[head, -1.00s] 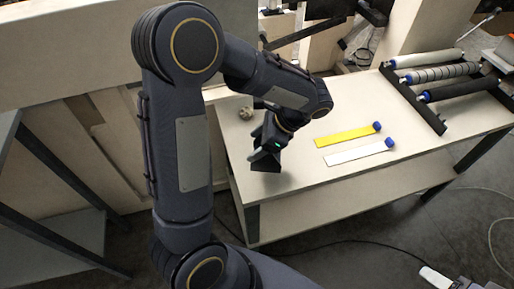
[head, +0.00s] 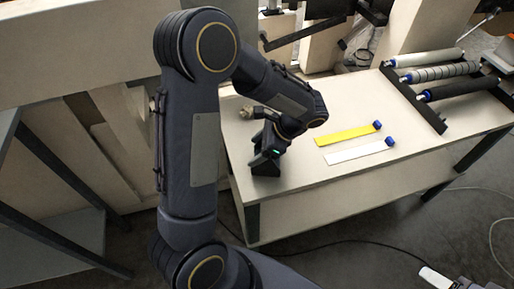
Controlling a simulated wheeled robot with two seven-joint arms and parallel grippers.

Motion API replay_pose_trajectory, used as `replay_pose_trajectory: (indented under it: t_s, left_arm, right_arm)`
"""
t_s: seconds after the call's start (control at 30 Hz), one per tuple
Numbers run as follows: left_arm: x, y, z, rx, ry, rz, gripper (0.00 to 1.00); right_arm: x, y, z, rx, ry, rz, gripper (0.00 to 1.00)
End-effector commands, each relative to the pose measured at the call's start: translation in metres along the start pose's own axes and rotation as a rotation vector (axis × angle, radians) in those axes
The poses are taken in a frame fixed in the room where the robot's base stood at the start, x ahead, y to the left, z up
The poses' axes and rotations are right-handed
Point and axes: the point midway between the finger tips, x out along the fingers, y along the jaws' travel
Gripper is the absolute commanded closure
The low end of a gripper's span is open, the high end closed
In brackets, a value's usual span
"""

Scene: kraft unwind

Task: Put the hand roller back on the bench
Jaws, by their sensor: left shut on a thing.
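My left gripper (head: 266,163) points down over the left end of the bench (head: 330,182). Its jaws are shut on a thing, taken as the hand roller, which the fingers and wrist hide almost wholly. I cannot tell whether it touches the bench top. A small brownish piece (head: 245,113) shows just behind the wrist; I cannot tell whether it belongs to the roller.
A yellow strip (head: 345,136) and a white strip (head: 354,152), each with a blue end, lie mid-bench. A dark rack (head: 414,101) with several rollers stands at the right. The front left of the bench is clear.

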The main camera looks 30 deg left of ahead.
Motion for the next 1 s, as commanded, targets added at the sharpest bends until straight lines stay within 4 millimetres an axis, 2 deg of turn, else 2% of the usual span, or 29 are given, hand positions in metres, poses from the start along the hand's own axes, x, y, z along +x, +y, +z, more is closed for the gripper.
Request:
replay_pose_trajectory:
  t_s: [0.03,0.13,0.17,0.3,0.67,0.77,0.83,1.0]
  left_arm:
    - [0.009,0.003,-0.005,0.007,0.001,0.011,0.89]
    - [0.009,0.004,-0.005,0.009,0.001,0.014,0.9]
    - [0.01,0.005,-0.006,0.01,0.0,0.016,0.33]
    - [0.011,0.005,-0.006,0.008,-0.002,0.017,0.15]
    - [0.002,0.003,-0.001,0.006,0.001,0.01,0.13]
    - [-0.009,0.002,0.005,0.005,0.002,0.008,0.13]
    - [-0.02,0.001,0.002,0.005,0.003,0.004,0.13]
    - [-0.06,0.001,0.002,0.006,0.004,0.005,0.13]
  right_arm:
    - [0.003,0.001,0.002,0.0,0.0,0.0,0.43]
    - [0.003,0.001,0.001,0.0,0.0,0.0,0.43]
    - [0.003,0.001,0.002,0.0,0.0,0.0,0.43]
    - [0.003,0.002,0.002,0.0,0.0,0.0,0.43]
    - [-0.001,-0.001,-0.001,0.0,0.0,0.0,0.43]
    - [-0.007,-0.003,-0.004,0.0,0.0,0.0,0.43]
    - [-0.004,-0.002,-0.002,0.0,0.0,0.0,0.43]
    - [-0.004,-0.002,-0.002,0.0,0.0,0.0,0.43]
